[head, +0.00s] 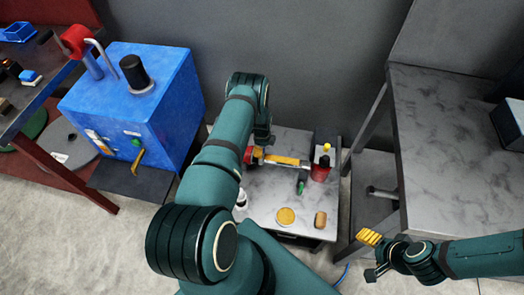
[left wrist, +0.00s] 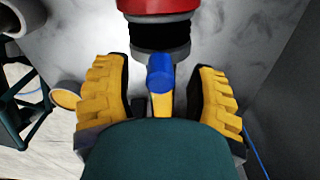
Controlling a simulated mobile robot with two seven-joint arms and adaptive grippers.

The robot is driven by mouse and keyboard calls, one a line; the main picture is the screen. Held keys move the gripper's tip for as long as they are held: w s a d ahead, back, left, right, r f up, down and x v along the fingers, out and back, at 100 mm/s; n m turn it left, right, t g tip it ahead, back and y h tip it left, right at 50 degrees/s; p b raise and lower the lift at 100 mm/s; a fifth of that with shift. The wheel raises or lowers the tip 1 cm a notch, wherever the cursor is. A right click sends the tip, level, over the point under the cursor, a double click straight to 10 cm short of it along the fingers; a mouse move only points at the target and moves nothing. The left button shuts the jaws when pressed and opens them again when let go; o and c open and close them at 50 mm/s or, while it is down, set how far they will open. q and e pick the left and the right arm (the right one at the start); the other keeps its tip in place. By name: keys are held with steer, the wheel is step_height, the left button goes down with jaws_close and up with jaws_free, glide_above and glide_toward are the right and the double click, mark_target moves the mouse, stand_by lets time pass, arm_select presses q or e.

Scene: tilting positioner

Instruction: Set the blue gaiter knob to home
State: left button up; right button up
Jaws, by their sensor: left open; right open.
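In the left wrist view, the blue knob (left wrist: 160,70) shows between the fingers of my left gripper (left wrist: 157,82), with a yellow strip below it. A black gaiter (left wrist: 158,36) with a grey collar joins a red part (left wrist: 158,6) above the knob. My left gripper is open, with a gap on each side of the knob; I cannot tell how deep the knob sits between the fingers. In the head view my left arm covers much of this area, and the blue knob cannot be made out. My right gripper (head: 372,255) is open and empty at the lower right.
A small marbled table (head: 262,200) bears a red cylinder (head: 320,173), a green item (head: 300,187), a yellow disc (head: 286,216) and a brown cylinder (head: 320,219). A blue box (head: 165,115) with a black knob stands left. A larger grey table (head: 440,140) stands right.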

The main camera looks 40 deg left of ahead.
arm_select(q)
steer(key=shift+f, duration=0.7)
steer(key=shift+c, duration=0.5)
jaws_close()
